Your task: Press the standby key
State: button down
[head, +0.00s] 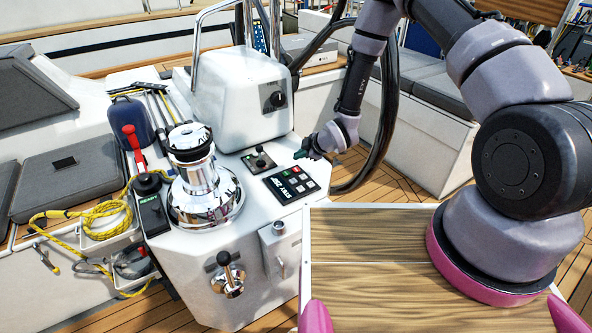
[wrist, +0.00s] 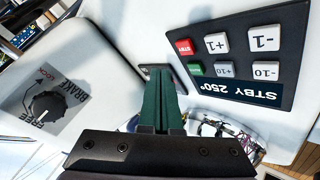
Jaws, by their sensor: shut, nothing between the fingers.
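The autopilot keypad (head: 291,184) is a black panel on the white pedestal top, also in the wrist view (wrist: 286,88). Its display (wrist: 240,90) reads "STBY 250°". The red standby key (wrist: 184,47) is at the left end of its key block in the wrist view, with a green key (wrist: 195,69) beside it and several white keys further right. My gripper (head: 303,154) is above the pedestal, behind the keypad in the head view. In the wrist view its green fingers (wrist: 161,76) are together and empty, left of the standby key; no contact with the key shows.
A small panel with a black knob (head: 260,158) lies left of the keypad. A chrome winch (head: 200,185) stands further left. The white housing with a brake knob (head: 274,101) rises behind, and the black wheel rim (head: 386,125) passes at right.

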jog(key=shift+r, duration=1.1)
jog(key=shift+w+d+r, duration=0.15)
jog(key=shift+r, duration=0.15)
jog(key=w+d+r+m+h, duration=0.15)
jog(key=d+r, duration=0.25)
jog(key=r, duration=0.5)
jog(key=w+d+r+m+h, duration=0.1)
jog(key=w+d+r+m, duration=0.2)
jog(key=d+r, duration=0.35)
jog(key=s+d+r+m+t+h, duration=0.1)
jog(key=s+d+r+m, duration=0.15)
jog(key=r, duration=0.55)
jog(key=s+d+r+m+h, duration=0.1)
jog(key=s+d+r+m, duration=0.2)
jog(key=r, duration=0.6)
jog(key=s+d+r+m, duration=0.65)
jog(key=s+r, duration=0.25)
jog(key=r, duration=0.2)
jog(key=s+d+r+m, duration=0.1)
jog(key=s+r+m, duration=0.1)
jog(key=s, duration=0.6)
jog(key=s+d+r+m, duration=0.2)
jog(key=s+r+m, duration=0.1)
jog(key=s, duration=0.5)
jog(key=shift+s+r+m, duration=0.35)
jog(key=shift+r, duration=0.05)
